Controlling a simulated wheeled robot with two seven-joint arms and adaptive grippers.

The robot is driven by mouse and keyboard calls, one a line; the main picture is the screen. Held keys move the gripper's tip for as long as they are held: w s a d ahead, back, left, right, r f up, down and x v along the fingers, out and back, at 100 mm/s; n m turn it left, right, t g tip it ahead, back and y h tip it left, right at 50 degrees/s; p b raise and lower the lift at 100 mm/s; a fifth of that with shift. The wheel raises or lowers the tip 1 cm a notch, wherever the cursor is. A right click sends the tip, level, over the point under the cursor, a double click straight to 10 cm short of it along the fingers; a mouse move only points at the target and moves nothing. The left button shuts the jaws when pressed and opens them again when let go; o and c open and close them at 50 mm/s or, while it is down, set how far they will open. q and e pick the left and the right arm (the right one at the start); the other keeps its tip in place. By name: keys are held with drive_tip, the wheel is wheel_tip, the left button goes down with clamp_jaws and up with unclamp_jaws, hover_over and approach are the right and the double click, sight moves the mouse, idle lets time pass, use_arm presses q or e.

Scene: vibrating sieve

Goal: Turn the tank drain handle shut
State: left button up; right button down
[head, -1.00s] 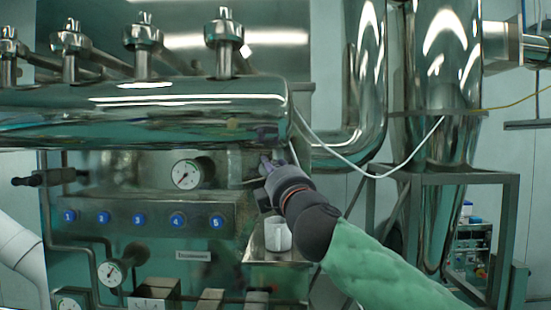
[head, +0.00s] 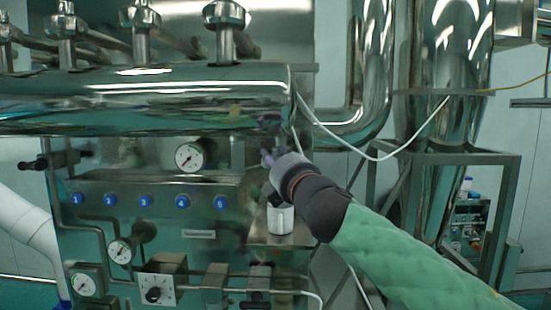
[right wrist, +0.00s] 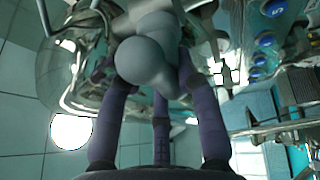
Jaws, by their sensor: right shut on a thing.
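The shiny horizontal tank (head: 150,95) runs across the upper left of the head view. A dark fitting (head: 269,122) hangs under its right end. My right gripper (head: 267,158) is just below that fitting, its arm in a green sleeve coming from the lower right. In the right wrist view its purple fingers (right wrist: 155,95) are closed around a grey, rounded handle (right wrist: 147,62), apparently the drain handle. In the head view the fingers and wrist hide most of the handle, so its angle cannot be read. My left gripper is not in view.
A panel with several blue buttons (head: 145,201) and a gauge (head: 189,156) lies left of the gripper. A white cup-like container (head: 280,218) stands just below my right wrist. A white cable (head: 375,158) and a metal frame (head: 432,158) are to the right.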

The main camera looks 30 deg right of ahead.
drive_tip(key=shift+f, duration=0.1)
drive_tip(key=c, duration=0.9)
unclamp_jaws()
drive_tip(key=shift+o, duration=0.2)
drive_tip(key=shift+s, duration=0.1)
drive_tip(key=v, duration=1.1)
drive_tip(key=shift+s, duration=0.4)
drive_tip(key=shift+a+f, duration=0.1)
drive_tip(key=shift+a, duration=0.05)
